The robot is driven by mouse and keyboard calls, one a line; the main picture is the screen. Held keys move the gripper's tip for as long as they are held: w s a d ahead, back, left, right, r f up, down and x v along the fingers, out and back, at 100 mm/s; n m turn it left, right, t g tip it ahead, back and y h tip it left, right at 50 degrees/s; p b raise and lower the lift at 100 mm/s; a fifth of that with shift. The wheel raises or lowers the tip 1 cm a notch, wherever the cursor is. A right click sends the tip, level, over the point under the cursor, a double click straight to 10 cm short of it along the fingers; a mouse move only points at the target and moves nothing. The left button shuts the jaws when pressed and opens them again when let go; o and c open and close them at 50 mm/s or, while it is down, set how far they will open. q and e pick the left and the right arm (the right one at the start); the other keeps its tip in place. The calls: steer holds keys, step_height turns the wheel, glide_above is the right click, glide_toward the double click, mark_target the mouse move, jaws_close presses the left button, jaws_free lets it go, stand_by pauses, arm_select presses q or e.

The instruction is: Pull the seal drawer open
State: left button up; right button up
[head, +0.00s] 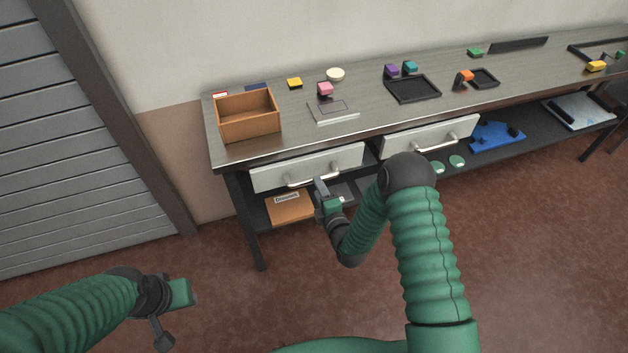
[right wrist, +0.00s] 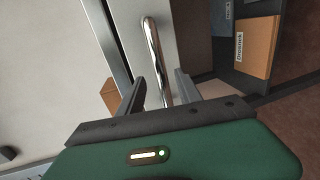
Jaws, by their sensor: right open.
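Two white drawers hang under the bench top, a left drawer (head: 275,176) and a right drawer (head: 445,135). No label shows which one is the seal drawer. Both look closed. The left drawer has a silver bar handle (head: 312,180), seen close in the right wrist view (right wrist: 153,45). My right gripper (head: 320,187) is open at this handle. In the right wrist view its fingers (right wrist: 160,84) stand on either side of the bar's near end, not clamped. My left gripper (head: 172,312) is low at the left, away from the bench; its jaw opening is unclear.
A wooden box (head: 250,127), a black tray (head: 412,90) and small coloured blocks stand on the bench top (head: 370,117). A brown document box (head: 290,209) and a blue tray (head: 497,137) are on the lower shelf. Floor before the bench is clear.

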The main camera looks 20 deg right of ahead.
steer(key=w, duration=0.2)
steer(key=w+f, duration=0.1)
steer(key=w, duration=0.2)
steer(key=shift+a+f, duration=0.2)
steer(key=shift+w+a+r, duration=0.1)
steer(key=shift+w, duration=0.05)
jaws_close()
steer(key=shift+f, duration=0.2)
stand_by(0.8)
